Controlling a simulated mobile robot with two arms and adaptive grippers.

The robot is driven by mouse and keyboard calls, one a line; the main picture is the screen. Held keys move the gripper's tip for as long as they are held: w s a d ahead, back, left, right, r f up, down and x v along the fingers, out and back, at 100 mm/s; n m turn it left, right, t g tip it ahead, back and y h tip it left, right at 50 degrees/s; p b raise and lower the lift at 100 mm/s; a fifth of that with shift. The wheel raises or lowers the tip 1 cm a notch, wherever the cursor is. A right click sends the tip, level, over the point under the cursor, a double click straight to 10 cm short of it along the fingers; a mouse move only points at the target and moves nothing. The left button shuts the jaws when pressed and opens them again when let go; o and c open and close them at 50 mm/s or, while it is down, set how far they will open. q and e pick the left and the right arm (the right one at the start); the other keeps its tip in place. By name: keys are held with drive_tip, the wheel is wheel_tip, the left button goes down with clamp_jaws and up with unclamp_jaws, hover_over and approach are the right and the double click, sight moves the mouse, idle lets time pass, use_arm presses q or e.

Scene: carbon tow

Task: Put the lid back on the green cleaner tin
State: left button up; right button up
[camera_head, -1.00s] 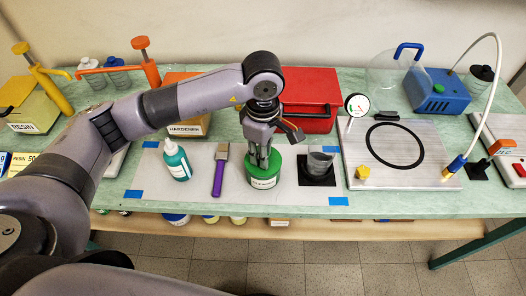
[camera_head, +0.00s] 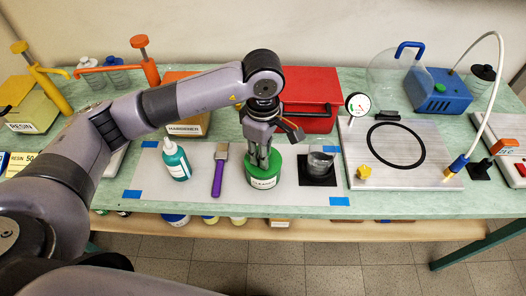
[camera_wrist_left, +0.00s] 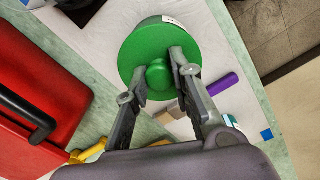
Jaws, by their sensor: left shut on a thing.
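The green cleaner tin (camera_head: 264,184) stands upright on the grey mat, its white label facing the front. Its green lid (camera_wrist_left: 138,50) has a round knob (camera_wrist_left: 158,77) in the middle. My left gripper (camera_head: 262,161) points down over the tin, and its two fingers are shut on the lid's knob, as the left wrist view (camera_wrist_left: 161,64) shows. The lid appears to lie level on the tin's top. I cannot tell whether it is fully seated, as the seam is too small to see. My right gripper is not in view.
A grey cup (camera_head: 319,163) on a black pad stands close right. A red toolbox (camera_head: 310,88) is behind. The plate with black ring (camera_head: 355,150) is further right.

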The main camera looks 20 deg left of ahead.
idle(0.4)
use_arm(q)
drive_tip(key=o, duration=0.8)
drive_tip(key=shift+c, duration=0.2)
drive_tip(key=shift+o, duration=0.2)
drive_tip(key=o, duration=0.4)
drive_tip(key=shift+o, duration=0.2)
drive_tip(key=shift+r, duration=0.15)
drive_tip(key=shift+r+p, duration=1.4)
drive_tip(key=shift+r, duration=1.95)
